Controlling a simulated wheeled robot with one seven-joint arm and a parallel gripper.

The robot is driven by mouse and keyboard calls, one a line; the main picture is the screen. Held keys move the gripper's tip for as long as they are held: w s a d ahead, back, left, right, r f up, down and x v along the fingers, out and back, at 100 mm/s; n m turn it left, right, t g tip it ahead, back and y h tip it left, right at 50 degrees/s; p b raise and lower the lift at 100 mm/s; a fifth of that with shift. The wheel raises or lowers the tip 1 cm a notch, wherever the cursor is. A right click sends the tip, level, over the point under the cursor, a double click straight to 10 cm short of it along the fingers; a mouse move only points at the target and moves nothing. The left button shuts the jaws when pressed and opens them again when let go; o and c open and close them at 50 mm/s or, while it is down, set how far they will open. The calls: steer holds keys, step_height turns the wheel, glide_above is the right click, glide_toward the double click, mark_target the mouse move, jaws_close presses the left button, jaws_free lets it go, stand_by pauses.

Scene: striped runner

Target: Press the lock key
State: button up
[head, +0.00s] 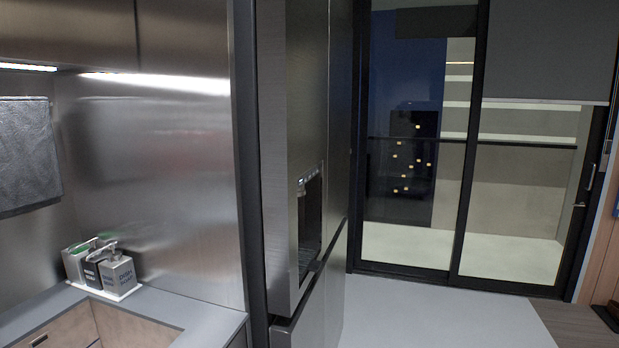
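A tall dark metal refrigerator (300,90) stands in the middle of the head view, seen at a steep angle. A dispenser recess (310,225) is set in its front. A narrow control strip (309,177) with small light marks runs along the top of the recess. I cannot make out a separate lock key on it at this angle and size. My gripper is not in view.
A grey counter (208,322) with soap pump bottles (118,274) on a white tray is at the left. A glass sliding door (415,180) with a handle (590,177) stands at the back right. The light grey floor (440,318) before it is clear.

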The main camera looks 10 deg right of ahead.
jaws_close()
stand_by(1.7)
